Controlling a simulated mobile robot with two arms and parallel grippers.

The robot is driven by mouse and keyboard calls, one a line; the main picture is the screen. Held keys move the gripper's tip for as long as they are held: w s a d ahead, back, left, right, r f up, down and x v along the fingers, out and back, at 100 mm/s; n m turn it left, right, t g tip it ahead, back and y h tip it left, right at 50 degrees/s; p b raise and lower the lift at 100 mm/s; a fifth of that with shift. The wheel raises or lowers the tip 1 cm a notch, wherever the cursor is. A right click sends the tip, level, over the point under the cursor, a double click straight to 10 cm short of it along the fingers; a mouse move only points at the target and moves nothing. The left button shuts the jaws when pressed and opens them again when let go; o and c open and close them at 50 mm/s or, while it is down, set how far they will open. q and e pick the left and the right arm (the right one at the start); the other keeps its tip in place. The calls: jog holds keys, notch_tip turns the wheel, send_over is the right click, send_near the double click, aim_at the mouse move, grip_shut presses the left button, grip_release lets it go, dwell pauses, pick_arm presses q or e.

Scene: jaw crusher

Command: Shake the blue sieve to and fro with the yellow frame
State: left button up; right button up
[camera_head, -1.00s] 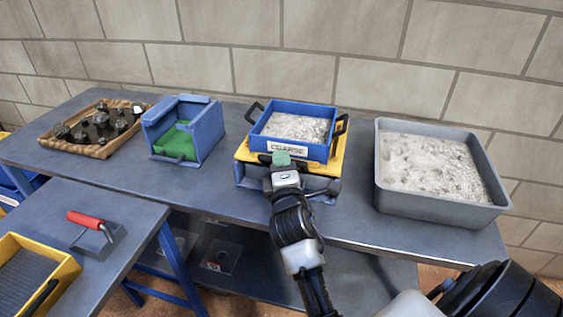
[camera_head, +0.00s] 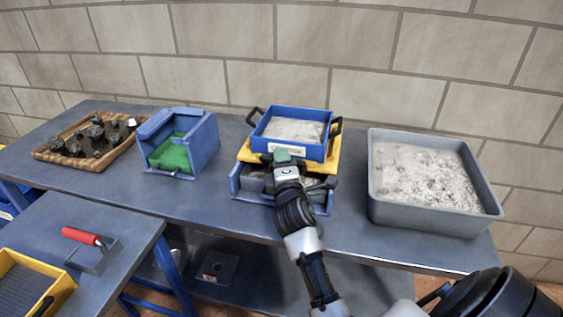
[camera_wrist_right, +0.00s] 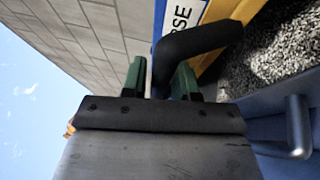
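The blue sieve (camera_head: 293,144) has two black side handles, a white label on its front and grey gravel inside. It sits on the yellow frame (camera_head: 247,156), above a blue tray (camera_head: 278,199) holding grey material. My right gripper (camera_head: 284,156) is at the frame's front. In the right wrist view, its green fingertips (camera_wrist_right: 160,80) stand on either side of a black bar handle (camera_wrist_right: 200,42), apparently closed on it. The yellow frame (camera_wrist_right: 217,25) and the sieve's label (camera_wrist_right: 183,14) show just behind. The handle's attachment is partly hidden. My left gripper is out of view.
A large grey bin (camera_head: 378,203) of grey gravel stands to the right. A blue box with a green inside (camera_head: 172,156) and a wooden tray of dark rocks (camera_head: 62,160) stand left. A red-handled tool (camera_head: 92,250) and yellow tray (camera_head: 62,289) lie on the nearer table.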

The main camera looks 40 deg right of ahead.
jog(key=b+v, duration=0.1)
jog(key=v, duration=1)
jog(key=shift+w, duration=0.1)
